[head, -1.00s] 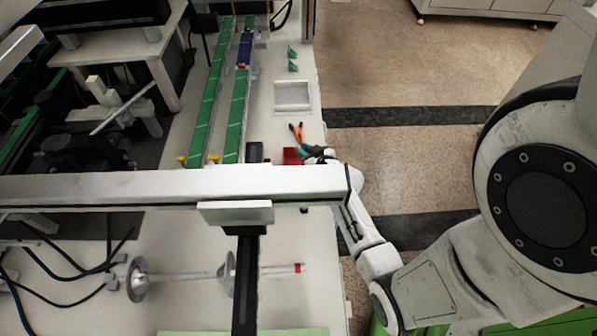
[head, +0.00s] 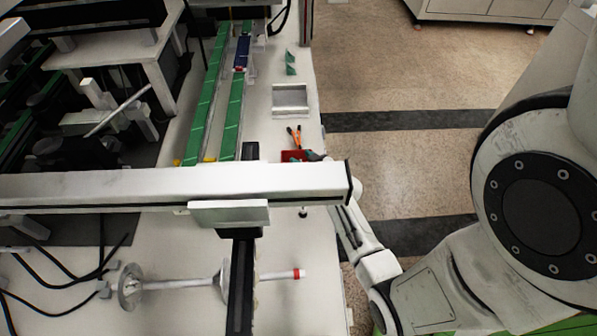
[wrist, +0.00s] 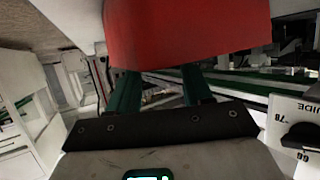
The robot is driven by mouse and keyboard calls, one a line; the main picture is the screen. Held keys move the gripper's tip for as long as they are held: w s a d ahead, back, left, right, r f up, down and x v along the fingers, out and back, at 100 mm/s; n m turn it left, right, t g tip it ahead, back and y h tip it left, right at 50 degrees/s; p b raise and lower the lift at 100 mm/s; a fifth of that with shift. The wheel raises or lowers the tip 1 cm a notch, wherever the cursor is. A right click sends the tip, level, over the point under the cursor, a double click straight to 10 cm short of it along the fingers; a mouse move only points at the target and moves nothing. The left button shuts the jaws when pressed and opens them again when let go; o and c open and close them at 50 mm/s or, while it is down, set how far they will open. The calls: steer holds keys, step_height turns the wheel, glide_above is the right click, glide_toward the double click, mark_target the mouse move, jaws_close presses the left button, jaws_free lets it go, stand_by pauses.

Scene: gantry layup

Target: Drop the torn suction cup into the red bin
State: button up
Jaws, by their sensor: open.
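The red bin (head: 287,156) sits on the white bench just beyond the gantry beam in the head view. In the wrist view its red wall (wrist: 190,28) is large and close, across the top in front of my fingers. My gripper (wrist: 160,80) is open, with its two green fingers apart and nothing seen between them. In the head view my gripper (head: 313,156) is at the bin's right side, partly hidden by the beam. A small dark piece (head: 303,212) shows on the near side of the beam; I cannot tell whether it is the torn suction cup.
The white gantry beam (head: 150,184) crosses just in front of the bin. Orange-handled pliers (head: 295,137) lie behind the bin, and a pale square tray (head: 291,99) is farther back. A spindle with metal discs (head: 175,283) lies on the near bench. Floor is open at right.

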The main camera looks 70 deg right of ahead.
steer(key=shift+s, duration=0.1)
steer(key=v, duration=1)
steer(key=shift+s+a+r, duration=0.2)
steer(key=shift+r, duration=0.05)
steer(key=w+a+n+g+y, duration=0.1)
steer(key=w+a+n+y, duration=0.2)
steer(key=a, duration=0.4)
steer(key=w+a+n+g+y, duration=0.1)
steer(key=w+a+n+y, duration=0.2)
steer(key=a, duration=0.4)
steer(key=s+a+r+g+y, duration=0.1)
steer(key=s+a+r+g, duration=0.4)
steer(key=s+a+g, duration=0.3)
steer(key=a, duration=0.3)
steer(key=shift+s+r+n+y+p, duration=0.25)
steer(key=shift+r+n+y+p, duration=0.05)
steer(key=shift+n+y, duration=0.1)
